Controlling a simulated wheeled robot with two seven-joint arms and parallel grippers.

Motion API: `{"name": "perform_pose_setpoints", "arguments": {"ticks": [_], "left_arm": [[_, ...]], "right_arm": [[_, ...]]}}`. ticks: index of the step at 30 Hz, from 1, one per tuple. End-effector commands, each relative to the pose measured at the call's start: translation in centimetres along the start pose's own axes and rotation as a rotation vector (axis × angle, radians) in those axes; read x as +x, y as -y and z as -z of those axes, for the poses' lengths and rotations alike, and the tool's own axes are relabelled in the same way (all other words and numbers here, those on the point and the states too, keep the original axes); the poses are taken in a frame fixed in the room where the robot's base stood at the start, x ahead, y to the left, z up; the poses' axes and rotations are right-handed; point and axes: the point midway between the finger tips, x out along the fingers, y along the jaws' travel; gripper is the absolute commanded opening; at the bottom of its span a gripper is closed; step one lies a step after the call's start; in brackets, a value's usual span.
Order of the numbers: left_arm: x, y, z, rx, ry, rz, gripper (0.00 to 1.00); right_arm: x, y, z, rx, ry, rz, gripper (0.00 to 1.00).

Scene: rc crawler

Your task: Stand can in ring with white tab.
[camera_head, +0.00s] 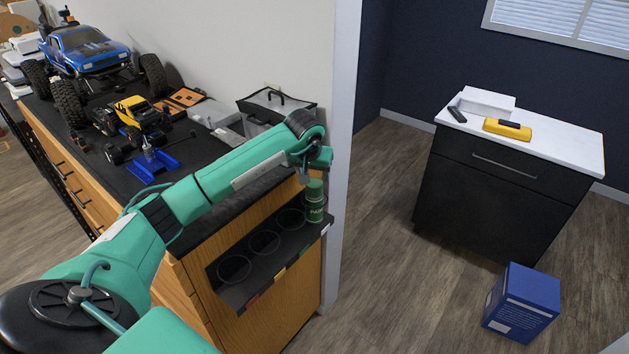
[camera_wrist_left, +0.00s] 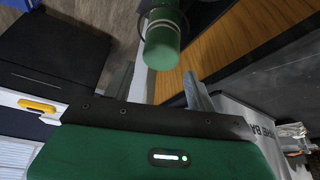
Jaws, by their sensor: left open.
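The green paint can (camera_head: 315,206) stands upright at the right end of the black ring rack (camera_head: 247,290), at the ring by the white tab (camera_head: 327,229). In the left wrist view the can (camera_wrist_left: 162,42) shows its green lid end, with a dark ring edge around its lower part. My left gripper (camera_head: 307,178) is right above and beside the can's top. In the wrist view its two fingers (camera_wrist_left: 160,88) are spread apart, with the can just beyond their tips and nothing held. My right gripper is not in view.
Several empty rings (camera_head: 264,243) lie left of the can. The bench (camera_head: 110,185) carries a blue truck (camera_head: 85,50), a yellow crawler (camera_head: 132,112) and a grey toolbox (camera_head: 276,105). A wall edge (camera_head: 345,130) stands close right of the rack. A blue box (camera_head: 521,303) is on the floor.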

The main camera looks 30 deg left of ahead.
Motion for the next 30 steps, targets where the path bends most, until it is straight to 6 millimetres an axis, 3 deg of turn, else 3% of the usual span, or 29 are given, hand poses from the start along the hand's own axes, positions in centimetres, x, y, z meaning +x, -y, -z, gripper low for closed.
{"name": "perform_pose_setpoints", "arguments": {"ticks": [6,12,18,30], "left_arm": [[-4.8,0.0,0.0,0.001,-0.004,0.000,0.57],[-7.7,-0.1,-0.1,0.000,-0.001,-0.001,0.57],[-8.6,0.0,-0.1,0.000,0.002,0.000,0.57],[-8.6,0.0,-0.1,0.000,0.002,0.000,0.57]], "right_arm": [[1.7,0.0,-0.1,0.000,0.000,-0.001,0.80],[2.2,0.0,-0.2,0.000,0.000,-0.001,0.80],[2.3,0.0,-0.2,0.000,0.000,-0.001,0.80],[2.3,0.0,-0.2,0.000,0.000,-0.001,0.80]]}}
